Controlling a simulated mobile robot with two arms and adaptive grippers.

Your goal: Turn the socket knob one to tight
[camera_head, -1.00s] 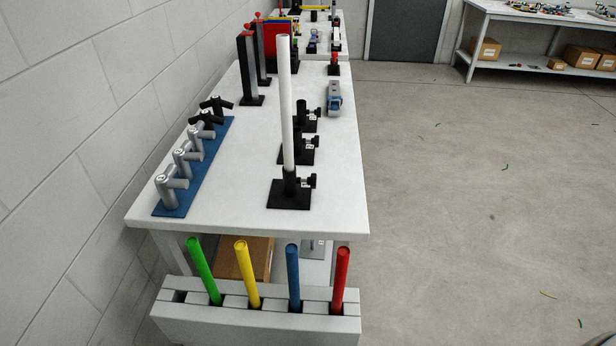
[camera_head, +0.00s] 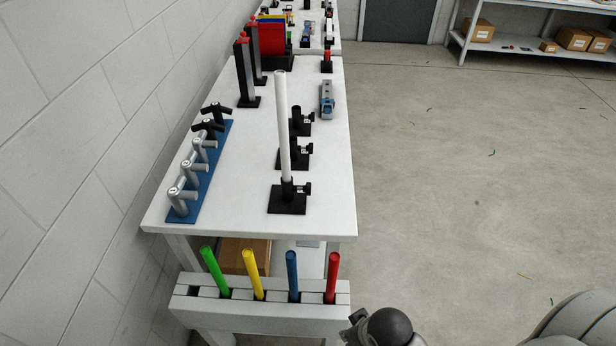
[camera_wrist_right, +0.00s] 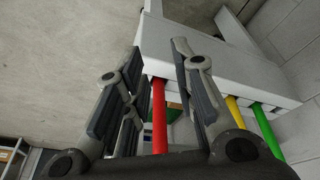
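Three black sockets with side knobs stand in a row on the white table. The front socket (camera_head: 288,200) holds an upright white rod (camera_head: 283,130), and its black knob (camera_head: 304,189) points right. The middle socket (camera_head: 293,158) and the back socket (camera_head: 298,126) hold no rod and have similar knobs. I cannot tell which is number one, or how tight any knob is. My right gripper (camera_wrist_right: 158,55) is open and empty in the right wrist view, facing the rod rack. A red rod (camera_wrist_right: 159,115) shows between its fingers, apparently beyond them. My left gripper is not in view.
A grey rack (camera_head: 260,315) at the table's near end holds green, yellow, blue and red rods. A blue plate (camera_head: 212,165) with several grey and black clamp-like fixtures lies along the left. A wall bounds the left; the floor (camera_head: 450,180) at right is clear.

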